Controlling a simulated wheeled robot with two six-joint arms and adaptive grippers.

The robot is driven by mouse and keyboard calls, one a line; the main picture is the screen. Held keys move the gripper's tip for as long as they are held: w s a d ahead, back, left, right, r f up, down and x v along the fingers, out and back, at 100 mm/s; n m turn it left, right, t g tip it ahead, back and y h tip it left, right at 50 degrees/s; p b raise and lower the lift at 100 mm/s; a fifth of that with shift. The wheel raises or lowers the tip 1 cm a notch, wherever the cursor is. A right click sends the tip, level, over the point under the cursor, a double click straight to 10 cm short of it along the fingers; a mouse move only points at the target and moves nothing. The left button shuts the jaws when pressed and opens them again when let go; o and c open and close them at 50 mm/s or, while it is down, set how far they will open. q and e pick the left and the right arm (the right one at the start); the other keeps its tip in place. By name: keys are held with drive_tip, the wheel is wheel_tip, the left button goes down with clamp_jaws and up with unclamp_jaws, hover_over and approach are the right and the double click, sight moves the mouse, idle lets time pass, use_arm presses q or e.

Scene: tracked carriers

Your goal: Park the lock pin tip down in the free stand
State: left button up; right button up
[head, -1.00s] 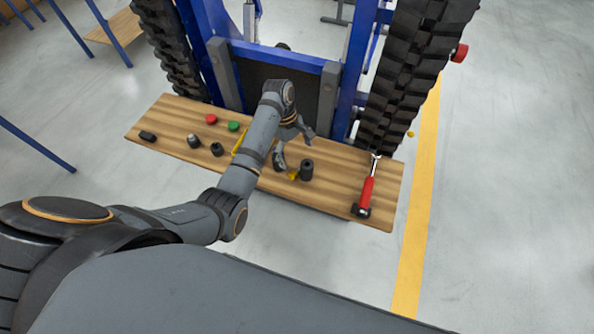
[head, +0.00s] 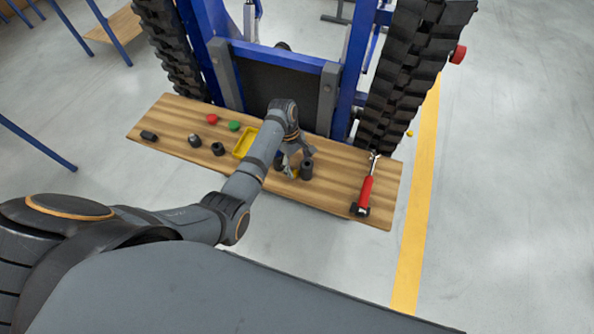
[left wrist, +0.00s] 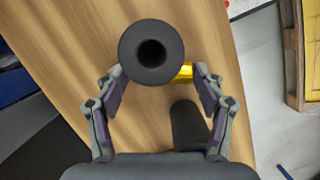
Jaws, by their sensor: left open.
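A dark upright cylinder (head: 307,169) with a round hole in its top stands on the wooden board. It looks like a hollow stand or socket, and its open top (left wrist: 151,52) shows large in the left wrist view. A small yellow part (head: 294,174) lies beside it, partly hidden; it shows behind the cylinder in the left wrist view (left wrist: 185,72). I cannot tell whether it belongs to the lock pin. A shorter dark hollow piece (head: 218,149) stands further left. My left gripper (head: 299,158) is open, its fingers on either side of the tall cylinder's top. My right gripper is out of view.
The wooden board (head: 340,183) also carries a yellow tray (head: 245,142), red (head: 212,118) and green (head: 234,126) caps, a grey-topped piece (head: 194,140), a black piece (head: 148,136) and a red-handled tool (head: 366,188). The blue tracked carrier (head: 275,52) stands behind.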

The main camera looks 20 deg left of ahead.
use_arm(q)
drive_tip(key=shift+s, duration=0.2)
drive_tip(key=c, duration=1.2)
drive_tip(key=shift+s, duration=0.15)
clamp_jaws()
